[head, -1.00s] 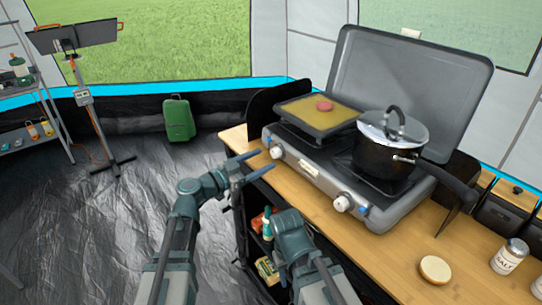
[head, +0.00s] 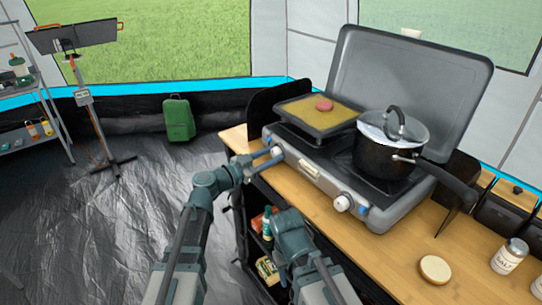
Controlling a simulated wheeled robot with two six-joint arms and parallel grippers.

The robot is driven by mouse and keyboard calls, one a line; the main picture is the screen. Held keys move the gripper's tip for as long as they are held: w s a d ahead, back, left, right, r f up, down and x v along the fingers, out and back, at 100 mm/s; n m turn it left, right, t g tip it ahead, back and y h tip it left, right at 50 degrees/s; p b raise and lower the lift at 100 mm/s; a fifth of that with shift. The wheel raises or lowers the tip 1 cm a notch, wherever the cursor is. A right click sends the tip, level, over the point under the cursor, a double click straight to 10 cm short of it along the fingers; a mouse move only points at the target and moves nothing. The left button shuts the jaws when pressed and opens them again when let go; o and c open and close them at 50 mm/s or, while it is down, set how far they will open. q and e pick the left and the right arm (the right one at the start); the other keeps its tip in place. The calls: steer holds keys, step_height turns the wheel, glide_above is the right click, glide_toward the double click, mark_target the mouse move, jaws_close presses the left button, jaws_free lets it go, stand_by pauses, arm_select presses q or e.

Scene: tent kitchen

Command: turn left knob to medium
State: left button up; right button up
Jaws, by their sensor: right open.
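The left knob (head: 277,152) is a pale dial on the front of the grey camping stove (head: 318,176), at its left end. My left gripper (head: 268,157) is at this knob, with its fingertips at the dial and partly overlapping it in the head view. Whether the fingers are closed on it is unclear. The right knob (head: 343,203) is white and stands free at the stove's right end. My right gripper (head: 283,222) is open, low in front of the counter and away from both knobs.
A griddle (head: 300,128) with a pink patty (head: 324,105) covers the left burner. A lidded black pot (head: 385,158) stands on the right one, its handle pointing right. Shelves lie below.

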arm_select(q)
jaws_close()
steer(key=shift+n, duration=0.3)
steer(key=n, duration=0.4)
steer(key=shift+n+p, duration=0.35)
steer(key=shift+n, duration=0.05)
steer(key=n, duration=0.5)
steer(key=shift+r+g, duration=0.1)
steer(key=shift+g, duration=0.2)
steer(key=n, duration=0.5)
steer(key=shift+p, duration=0.3)
steer(key=n, duration=0.5)
steer(key=shift+g, duration=0.4)
steer(key=shift+n, duration=0.4)
